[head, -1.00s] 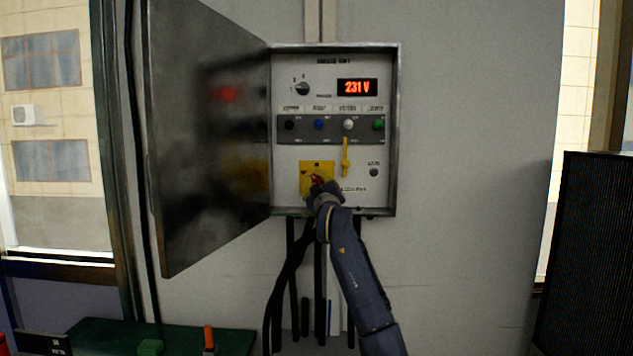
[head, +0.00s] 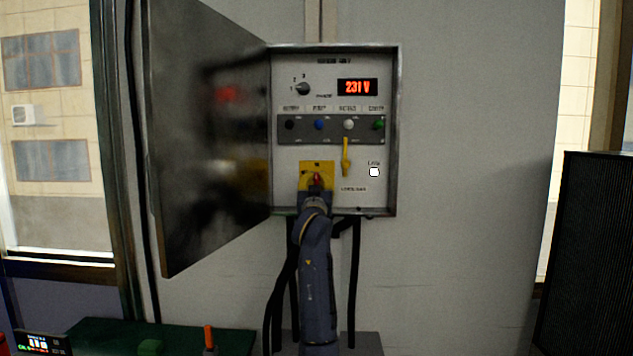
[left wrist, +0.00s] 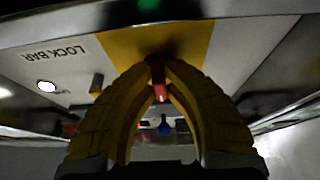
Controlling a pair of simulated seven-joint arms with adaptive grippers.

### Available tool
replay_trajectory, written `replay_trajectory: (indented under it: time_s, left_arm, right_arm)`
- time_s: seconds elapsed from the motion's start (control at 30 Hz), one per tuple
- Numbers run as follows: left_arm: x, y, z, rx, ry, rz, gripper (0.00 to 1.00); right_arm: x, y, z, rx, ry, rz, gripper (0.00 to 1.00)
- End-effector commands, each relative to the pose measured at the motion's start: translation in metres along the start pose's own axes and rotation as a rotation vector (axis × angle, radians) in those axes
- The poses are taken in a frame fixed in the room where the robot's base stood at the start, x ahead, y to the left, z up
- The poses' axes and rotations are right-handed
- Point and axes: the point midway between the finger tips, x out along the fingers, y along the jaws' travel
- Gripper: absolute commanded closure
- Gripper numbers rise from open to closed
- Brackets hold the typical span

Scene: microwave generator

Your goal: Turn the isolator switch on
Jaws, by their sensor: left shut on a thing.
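The isolator switch is a red handle (head: 316,179) on a yellow plate (head: 325,168), low in the open grey cabinet (head: 333,50). The handle looks about upright in the head view. My left gripper (head: 316,192) is at it from below and hides part of the plate. In the left wrist view the yellow fingers (left wrist: 157,75) are closed on the red handle (left wrist: 158,92), with the yellow plate (left wrist: 130,45) behind. My right gripper is not in view.
The cabinet door (head: 210,130) stands open to the left. A yellow lever (head: 346,157) hangs right of the plate, below a row of coloured buttons. The display (head: 357,87) reads 231 V. Black cables (head: 355,270) run below. A green surface (head: 110,335) is at lower left.

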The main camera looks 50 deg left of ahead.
Motion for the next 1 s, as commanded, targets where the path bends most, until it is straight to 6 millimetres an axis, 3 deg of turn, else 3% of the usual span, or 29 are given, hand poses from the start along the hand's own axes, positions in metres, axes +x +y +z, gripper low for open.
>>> replay_trajectory:
  time_s: [0.5,0.53,0.7,1.0]
  left_arm:
    - [0.0002,-0.0005,-0.0021,0.016,0.004,0.006,1.00]
    - [0.0003,-0.0004,-0.0021,0.016,0.004,0.006,0.88]
    - [0.0002,-0.0004,-0.0015,0.015,0.003,0.006,0.68]
    - [-0.0012,-0.0001,-0.0006,0.015,0.002,0.006,0.66]
  right_arm:
    - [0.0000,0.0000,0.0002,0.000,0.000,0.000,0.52]
    - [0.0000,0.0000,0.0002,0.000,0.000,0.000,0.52]
    - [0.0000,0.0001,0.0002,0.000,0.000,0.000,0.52]
    - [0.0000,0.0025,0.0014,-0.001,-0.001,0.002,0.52]
